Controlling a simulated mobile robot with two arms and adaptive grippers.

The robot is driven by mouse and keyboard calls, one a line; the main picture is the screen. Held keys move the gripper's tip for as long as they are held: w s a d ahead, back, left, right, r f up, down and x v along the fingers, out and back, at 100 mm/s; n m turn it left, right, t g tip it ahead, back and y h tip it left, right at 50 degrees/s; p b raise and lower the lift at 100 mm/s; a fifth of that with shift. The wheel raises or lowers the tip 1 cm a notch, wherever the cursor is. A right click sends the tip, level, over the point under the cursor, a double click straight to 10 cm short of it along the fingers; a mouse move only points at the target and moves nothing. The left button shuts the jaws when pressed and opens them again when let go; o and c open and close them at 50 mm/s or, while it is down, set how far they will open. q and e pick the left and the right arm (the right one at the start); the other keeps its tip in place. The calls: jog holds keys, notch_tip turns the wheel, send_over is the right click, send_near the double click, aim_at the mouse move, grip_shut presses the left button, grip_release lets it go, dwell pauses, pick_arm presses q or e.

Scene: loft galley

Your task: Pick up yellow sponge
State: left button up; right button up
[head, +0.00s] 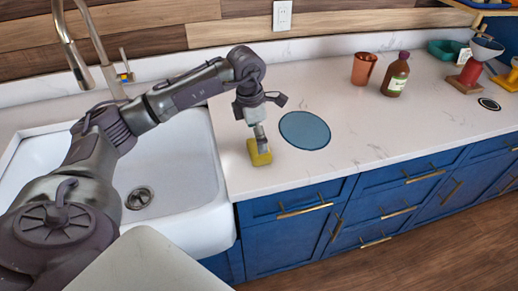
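The yellow sponge (259,154) is on the white counter, close to the right edge of the sink and left of a round blue mat. My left gripper (261,140) points down at it, with its fingertips at the sponge's top. The fingers show as one narrow grey shape from this angle, so I cannot tell whether they are open or shut on the sponge. They hide part of its upper side. My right gripper is not in view.
The white sink (190,185) lies left of the sponge, with a tall faucet (92,45) behind. The round blue mat (305,130) lies flat to the right. A copper cup (363,69) and a brown bottle (396,76) stand farther back. The counter between is clear.

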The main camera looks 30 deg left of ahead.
pick_arm(q)
jog(key=f, duration=0.2)
jog(key=f+p, duration=0.1)
jog(key=shift+d+f, duration=0.2)
jog(key=shift+f, duration=0.55)
jog(key=c, duration=0.6)
jog(key=shift+c, duration=0.2)
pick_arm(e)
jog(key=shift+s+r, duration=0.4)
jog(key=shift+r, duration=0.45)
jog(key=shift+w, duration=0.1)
pick_arm(q)
jog(key=shift+w+r, duration=0.1)
jog(key=shift+r, duration=0.5)
notch_tip(320, 180, up, 3)
jog(key=shift+f+b, duration=0.2)
jog(key=shift+b, duration=0.45)
jog(key=s+d+r+b, duration=0.2)
jog(key=d+r, duration=0.5)
jog(key=d, duration=0.4)
jog(key=shift+s+d+r, duration=0.15)
jog(key=shift+s+d, duration=0.05)
jog(key=shift+d, duration=0.05)
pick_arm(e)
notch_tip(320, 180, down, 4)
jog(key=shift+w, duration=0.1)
